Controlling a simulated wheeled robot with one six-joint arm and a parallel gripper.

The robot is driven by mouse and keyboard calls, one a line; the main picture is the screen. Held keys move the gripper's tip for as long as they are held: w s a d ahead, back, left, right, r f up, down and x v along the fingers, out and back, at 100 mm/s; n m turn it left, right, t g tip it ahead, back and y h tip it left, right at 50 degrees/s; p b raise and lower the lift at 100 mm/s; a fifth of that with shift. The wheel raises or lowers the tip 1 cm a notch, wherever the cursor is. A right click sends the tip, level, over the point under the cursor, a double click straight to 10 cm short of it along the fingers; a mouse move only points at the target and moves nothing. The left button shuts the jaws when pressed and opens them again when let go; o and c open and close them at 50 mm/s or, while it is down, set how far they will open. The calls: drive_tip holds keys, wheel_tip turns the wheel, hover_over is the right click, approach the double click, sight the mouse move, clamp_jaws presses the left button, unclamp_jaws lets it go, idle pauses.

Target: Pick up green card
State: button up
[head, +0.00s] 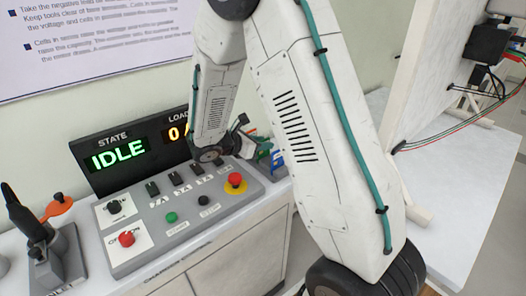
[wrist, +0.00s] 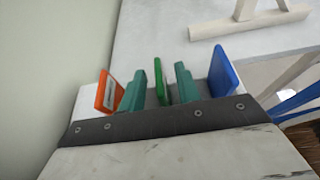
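The green card (wrist: 159,80) stands upright in the wrist view, between an orange card on the left and a blue card on the right. My gripper (wrist: 160,70) has two teal fingers, one on each side of the green card, with a visible gap to it on both sides. The gripper is open and holds nothing. The lower part of the green card is hidden behind the dark edge of my gripper. In the head view my gripper is small, at the right end of the control panel, and partly hidden by my arm.
The orange card (wrist: 109,93) stands close to my left finger. The blue card (wrist: 224,72) is farther from my right finger. A control panel (head: 190,207) with buttons and an IDLE display (head: 118,154) is to the left. White bench surface lies beyond the cards.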

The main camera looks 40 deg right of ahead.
drive_tip(key=shift+d+f, duration=0.15)
drive_tip(key=shift+d, duration=0.25)
drive_tip(key=shift+c, duration=0.3)
clamp_jaws()
